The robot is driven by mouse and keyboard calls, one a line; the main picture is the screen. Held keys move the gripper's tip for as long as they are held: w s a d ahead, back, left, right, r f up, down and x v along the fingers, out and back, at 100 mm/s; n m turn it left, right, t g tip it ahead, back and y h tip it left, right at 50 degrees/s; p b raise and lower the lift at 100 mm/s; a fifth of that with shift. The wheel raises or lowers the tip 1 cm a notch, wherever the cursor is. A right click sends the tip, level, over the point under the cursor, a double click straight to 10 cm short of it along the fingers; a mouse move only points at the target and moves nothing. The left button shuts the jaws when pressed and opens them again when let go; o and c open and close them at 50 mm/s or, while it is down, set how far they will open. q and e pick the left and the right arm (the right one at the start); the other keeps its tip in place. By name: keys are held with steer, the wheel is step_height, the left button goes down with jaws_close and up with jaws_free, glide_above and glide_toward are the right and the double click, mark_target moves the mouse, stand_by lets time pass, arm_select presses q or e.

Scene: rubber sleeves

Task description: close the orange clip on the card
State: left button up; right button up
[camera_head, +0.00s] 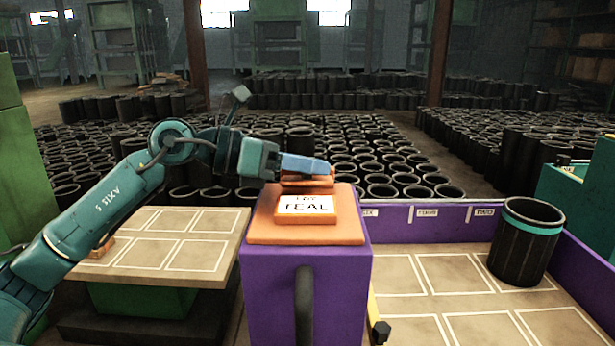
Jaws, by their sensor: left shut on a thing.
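A white card (307,204) with dark lettering that reads "TEAL" on its lower line lies in an orange holder on an orange plate (262,232), on top of a purple box (345,285). The orange clip (307,187) is at the back edge of the card. My left gripper (306,167), with blue fingers, comes in from the left and is shut on the clip from above. The fingers hide the clip's upper part, so I cannot tell how far it is closed. My right gripper is not in view.
A black sleeve (521,262) with a teal band stands on the marked table at right, by a purple low wall (407,221). A marked table (160,236) is at left, with a small orange piece (104,246). A black handle (304,305) fronts the box.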

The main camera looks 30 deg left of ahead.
mark_target(267, 204)
arm_select(q)
steer(key=shift+s+f+m+b, duration=0.15)
steer(key=shift+f+m+b, duration=0.25)
steer(key=shift+m+b, duration=0.2)
steer(key=shift+d+m+t+b, duration=0.1)
steer(key=shift+m+t+b, duration=0.3)
steer(key=shift+t+b, duration=0.15)
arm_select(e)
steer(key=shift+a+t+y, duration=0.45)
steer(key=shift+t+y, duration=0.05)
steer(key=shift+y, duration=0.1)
arm_select(q)
steer(key=shift+s, duration=0.1)
steer(key=o, duration=1)
